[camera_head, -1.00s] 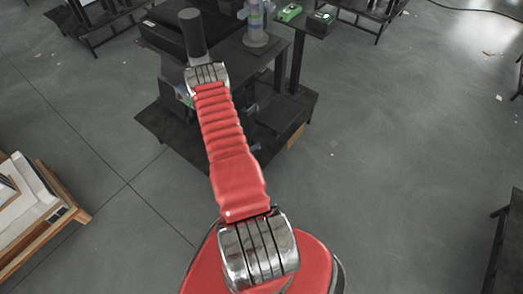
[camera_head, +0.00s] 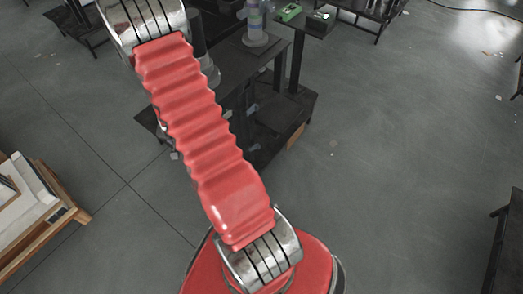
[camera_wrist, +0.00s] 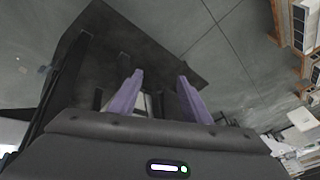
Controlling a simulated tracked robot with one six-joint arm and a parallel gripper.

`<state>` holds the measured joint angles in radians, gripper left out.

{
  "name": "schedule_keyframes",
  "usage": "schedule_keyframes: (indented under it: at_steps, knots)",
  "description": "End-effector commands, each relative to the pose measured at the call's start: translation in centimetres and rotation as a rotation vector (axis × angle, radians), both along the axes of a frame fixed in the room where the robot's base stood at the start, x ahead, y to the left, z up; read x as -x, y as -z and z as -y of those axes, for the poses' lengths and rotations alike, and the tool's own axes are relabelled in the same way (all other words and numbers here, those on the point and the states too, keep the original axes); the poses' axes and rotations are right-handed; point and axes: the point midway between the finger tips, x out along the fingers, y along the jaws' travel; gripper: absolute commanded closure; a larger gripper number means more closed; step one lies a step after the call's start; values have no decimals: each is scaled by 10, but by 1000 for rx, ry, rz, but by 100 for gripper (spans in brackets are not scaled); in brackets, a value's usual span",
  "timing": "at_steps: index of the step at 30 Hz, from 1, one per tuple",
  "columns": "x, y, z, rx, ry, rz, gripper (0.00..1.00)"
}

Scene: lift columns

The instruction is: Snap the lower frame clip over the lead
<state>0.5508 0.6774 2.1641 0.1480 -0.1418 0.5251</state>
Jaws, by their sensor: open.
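In the wrist view my gripper (camera_wrist: 158,98) is open, its two purple fingers apart with nothing held between them. Beyond the fingers is the dark frame of the lift column, with its flat base plate (camera_wrist: 155,50) and dark bars around it. A small pale patch shows between the fingers, too small to identify. I cannot make out the lower frame clip or the lead in either view. In the head view the black lift column (camera_head: 243,105) stands on its base, partly covered by my red arm, and my gripper is hidden.
A grey cylindrical object (camera_head: 256,25) stands on the black top beside the column.

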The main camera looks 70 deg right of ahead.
Motion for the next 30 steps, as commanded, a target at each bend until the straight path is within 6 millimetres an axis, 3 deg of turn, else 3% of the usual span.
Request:
schedule_keyframes:
  at_steps: [3,14,23,30]
  knots:
    - [-12,-37,-18,11,-72,5,56]
    - [-23,-134,-78,45,-288,0,56]
    - [-11,-207,-130,80,-467,-6,56]
    - [11,-257,-171,114,-606,-10,56]
